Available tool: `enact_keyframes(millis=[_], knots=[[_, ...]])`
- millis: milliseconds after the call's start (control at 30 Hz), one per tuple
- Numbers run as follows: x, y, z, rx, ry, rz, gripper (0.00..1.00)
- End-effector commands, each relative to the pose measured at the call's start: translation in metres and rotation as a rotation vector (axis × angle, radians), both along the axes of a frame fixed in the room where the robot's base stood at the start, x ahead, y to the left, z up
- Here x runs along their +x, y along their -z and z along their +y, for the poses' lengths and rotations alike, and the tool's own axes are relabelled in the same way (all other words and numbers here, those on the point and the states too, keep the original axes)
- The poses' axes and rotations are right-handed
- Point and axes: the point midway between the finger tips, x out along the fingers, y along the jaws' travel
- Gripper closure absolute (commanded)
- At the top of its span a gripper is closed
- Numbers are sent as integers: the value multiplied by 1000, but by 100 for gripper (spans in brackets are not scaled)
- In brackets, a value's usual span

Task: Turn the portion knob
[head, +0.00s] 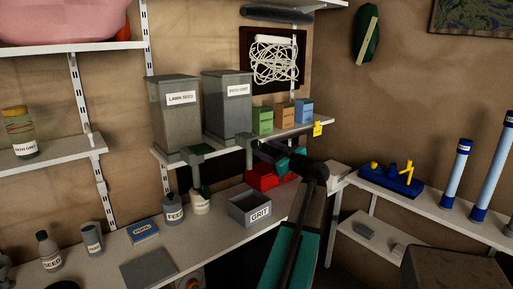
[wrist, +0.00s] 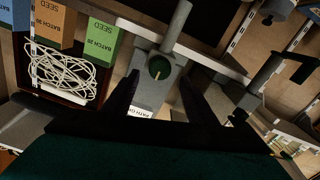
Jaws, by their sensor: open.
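In the head view my gripper (head: 262,150) is beside the spout of the grey "PATH GRIT" dispenser (head: 227,112), and my arm hides the knob. The "LAWN SEED" dispenser (head: 172,118) stands left of it.
A grey "GRIT" bin (head: 250,207) and a red bin (head: 268,176) stand on the bench below. Three seed boxes (head: 284,116) stand on the shelf right of the dispensers. Coiled rope (head: 274,60) hangs behind. The shelf (head: 310,128) edge is close to my gripper.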

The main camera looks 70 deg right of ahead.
Motion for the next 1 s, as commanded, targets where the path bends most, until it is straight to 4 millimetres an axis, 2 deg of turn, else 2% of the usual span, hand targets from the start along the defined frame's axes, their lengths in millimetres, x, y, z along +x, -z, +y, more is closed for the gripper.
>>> enact_keyframes(millis=[100,333,800,867,1000], knots=[[16,-1,-11,1,-2,0,48],[37,-1,-24,-1,-1,1,48],[45,0,-28,-1,-1,1,48],[45,0,-28,-1,-1,1,57],[45,0,-28,-1,-1,1,80]])
